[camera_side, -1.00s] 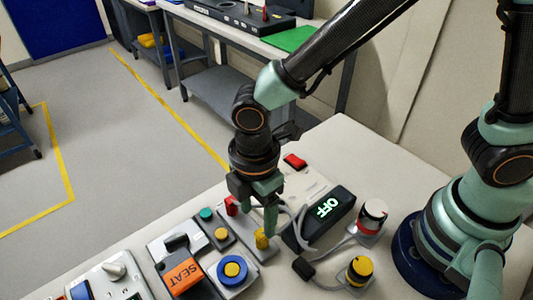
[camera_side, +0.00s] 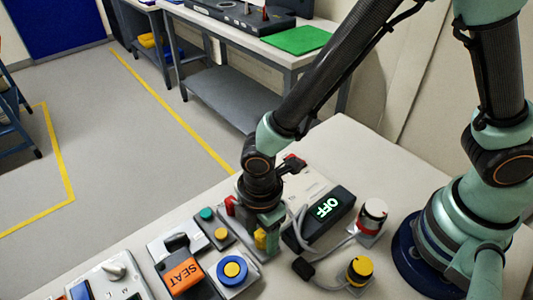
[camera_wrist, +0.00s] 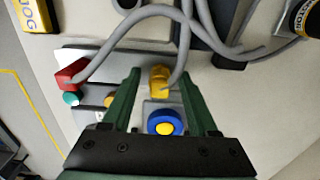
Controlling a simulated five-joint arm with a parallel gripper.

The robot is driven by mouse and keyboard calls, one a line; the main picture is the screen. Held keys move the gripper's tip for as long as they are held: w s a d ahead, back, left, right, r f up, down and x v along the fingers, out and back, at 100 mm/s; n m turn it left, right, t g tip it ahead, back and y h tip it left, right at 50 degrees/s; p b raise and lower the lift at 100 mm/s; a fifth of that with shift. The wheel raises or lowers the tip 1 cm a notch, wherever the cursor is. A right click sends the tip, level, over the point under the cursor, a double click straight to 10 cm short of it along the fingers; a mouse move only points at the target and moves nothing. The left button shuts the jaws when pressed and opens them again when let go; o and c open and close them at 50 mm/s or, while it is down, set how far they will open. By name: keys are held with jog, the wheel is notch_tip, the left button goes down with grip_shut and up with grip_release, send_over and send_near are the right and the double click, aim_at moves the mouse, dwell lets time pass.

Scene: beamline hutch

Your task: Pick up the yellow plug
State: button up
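The yellow plug (camera_side: 260,239) stands upright on the grey socket plate, with a grey cable running from it. It also shows in the wrist view (camera_wrist: 160,79), between my fingertips. My gripper (camera_wrist: 160,75) is open, with one finger on each side of the plug and visible gaps to it. In the side view my gripper (camera_side: 268,232) is low at the plug, and the hand partly hides the plate. A red plug (camera_side: 230,205) stands on the same plate, left of my gripper.
A yellow-topped knob (camera_side: 360,269) and a red-and-white knob (camera_side: 372,215) stand further right. A blue-and-yellow button (camera_side: 232,270) and the orange SEAT label (camera_side: 183,275) are in front. Loose cables cross near the plug.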

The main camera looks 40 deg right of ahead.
aim_at(261, 233)
grip_shut()
jog(key=shift+r, duration=0.15)
notch_tip(261, 233, up, 20)
dwell(0.5)
